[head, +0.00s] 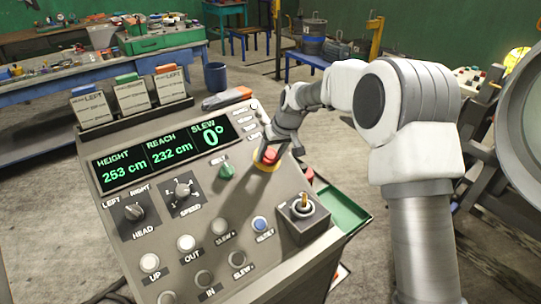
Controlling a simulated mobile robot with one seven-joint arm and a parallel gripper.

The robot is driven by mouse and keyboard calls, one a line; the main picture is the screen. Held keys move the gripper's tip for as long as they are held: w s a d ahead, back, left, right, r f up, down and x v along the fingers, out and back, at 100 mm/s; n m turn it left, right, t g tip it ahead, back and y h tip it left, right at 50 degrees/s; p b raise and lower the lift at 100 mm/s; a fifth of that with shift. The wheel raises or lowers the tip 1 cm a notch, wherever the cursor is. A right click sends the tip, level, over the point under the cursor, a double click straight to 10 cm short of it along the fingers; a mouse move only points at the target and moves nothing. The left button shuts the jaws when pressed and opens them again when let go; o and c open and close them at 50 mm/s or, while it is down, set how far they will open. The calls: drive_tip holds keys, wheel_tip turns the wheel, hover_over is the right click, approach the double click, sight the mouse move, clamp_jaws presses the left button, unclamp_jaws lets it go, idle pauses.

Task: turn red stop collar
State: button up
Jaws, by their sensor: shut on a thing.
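The red stop button (265,155) sits on a yellow base (264,167) at the upper right of the sloping console. My gripper (270,149) reaches down to it from the upper right. Its fingers are shut on the red stop, and the wrist hides part of it. The turn of the collar cannot be told at this size.
A green tray (345,212) is at the right side.

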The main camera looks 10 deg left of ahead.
drive_tip(key=shift+m+y, duration=0.3)
drive_tip(key=shift+m, duration=1.9)
drive_tip(key=o, duration=1.4)
drive_tip(key=v, duration=1.7)
drive_tip(key=shift+w+d+r+b, duration=0.1)
drive_tip(key=shift+w+r+b, duration=0.1)
drive_tip(key=shift+b, duration=0.2)
drive_tip(key=shift+d, duration=0.1)
